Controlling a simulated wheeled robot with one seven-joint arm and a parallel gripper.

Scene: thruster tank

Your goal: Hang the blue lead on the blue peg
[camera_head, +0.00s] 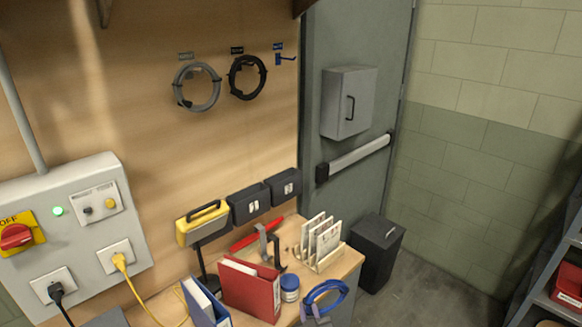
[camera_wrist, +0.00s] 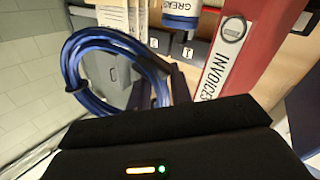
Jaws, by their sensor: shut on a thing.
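The blue lead (camera_head: 327,291) is a coiled loop at the bottom of the head view, in front of the workbench's right end. My gripper (camera_head: 315,312) is shut on it at the bottom edge of that view. In the wrist view the blue lead (camera_wrist: 72,70) fills the upper left, with dark ties around the coil. The fingertips are mostly hidden there behind the dark gripper body. The blue peg (camera_head: 286,58) sticks out of the wooden wall at the upper right, near the grey door. It is empty, with a blue label above it.
A grey coil (camera_head: 176,88) and a black coil (camera_head: 234,78) hang left of the blue peg. The bench (camera_head: 345,262) holds a red binder (camera_head: 250,290), a grease tub (camera_head: 289,288) and a letter rack (camera_head: 322,262). A grey box (camera_head: 340,102) juts from the door.

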